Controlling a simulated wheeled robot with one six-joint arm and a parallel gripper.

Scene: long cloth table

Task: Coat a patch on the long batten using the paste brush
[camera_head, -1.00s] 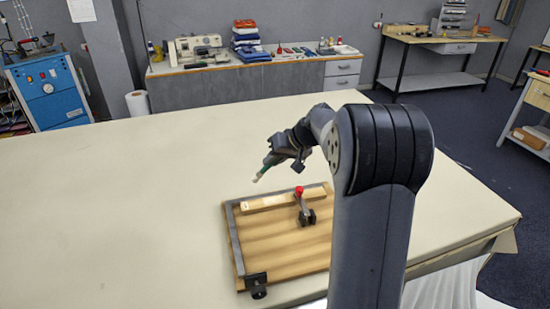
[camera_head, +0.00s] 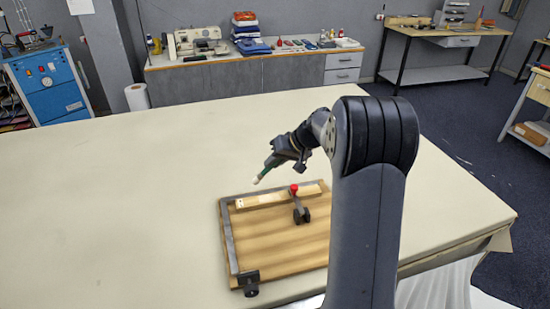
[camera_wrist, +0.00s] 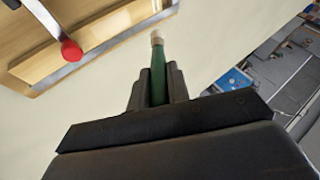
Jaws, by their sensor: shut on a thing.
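The paste brush has a green handle and a pale tip. My gripper (camera_head: 278,160) is shut on the paste brush (camera_head: 259,179), which points down and left above the table, just behind the board. In the wrist view the brush (camera_wrist: 159,70) stands between the two dark fingers (camera_wrist: 158,85). The long batten (camera_head: 270,200) is a pale wooden strip lying along the far side of the wooden board. A clamp with a red knob (camera_head: 294,188) reaches over the batten. The brush tip looks apart from the batten.
The wooden board (camera_head: 275,245) has a grey metal rail (camera_head: 228,235) on its left and a black clamp (camera_head: 249,283) at its front left corner. The cream table (camera_head: 110,190) is clear to the left and behind. A counter with a sewing machine stands beyond.

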